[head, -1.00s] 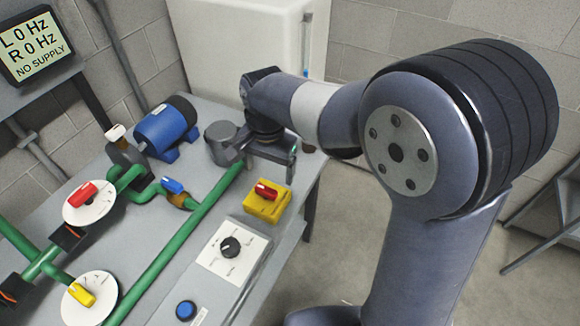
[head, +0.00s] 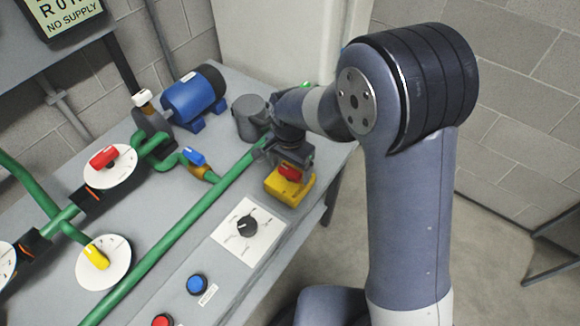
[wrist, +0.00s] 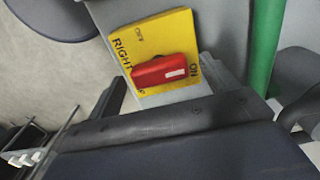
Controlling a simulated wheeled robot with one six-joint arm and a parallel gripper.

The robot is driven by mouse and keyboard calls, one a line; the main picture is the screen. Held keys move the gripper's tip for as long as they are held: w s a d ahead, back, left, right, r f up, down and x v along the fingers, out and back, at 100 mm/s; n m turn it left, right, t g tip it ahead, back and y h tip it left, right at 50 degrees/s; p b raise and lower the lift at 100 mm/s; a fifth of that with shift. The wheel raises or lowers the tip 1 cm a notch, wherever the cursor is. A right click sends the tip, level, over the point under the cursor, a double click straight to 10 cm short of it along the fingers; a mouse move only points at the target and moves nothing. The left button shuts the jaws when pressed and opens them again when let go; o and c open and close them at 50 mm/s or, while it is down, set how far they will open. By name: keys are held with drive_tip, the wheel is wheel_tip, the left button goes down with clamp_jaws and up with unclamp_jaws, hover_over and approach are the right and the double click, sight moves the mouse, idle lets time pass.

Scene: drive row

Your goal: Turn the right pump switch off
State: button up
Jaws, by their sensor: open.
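The right pump switch is a yellow box (head: 278,190) with a red handle (head: 290,172) near the right edge of the bench. In the wrist view, the box (wrist: 181,24) reads RIGHT, and the red handle (wrist: 160,72) lies with its white mark at the end near ON. OFF is printed at the far side of the face. My gripper (head: 283,158) is just above the box. In the wrist view, its open jaws (wrist: 168,90) stand on either side of the handle, with nothing held. Whether they touch it cannot be told.
Green pipes (head: 190,222) with red, yellow and blue valve handles run left of the switch. A panel with a black knob (head: 247,226), a blue button (head: 197,285) and a red button (head: 162,321) is nearer. A display (head: 66,14) reads NO SUPPLY.

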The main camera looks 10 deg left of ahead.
drive_tip(key=shift+f, duration=0.2)
drive_tip(key=c, duration=1)
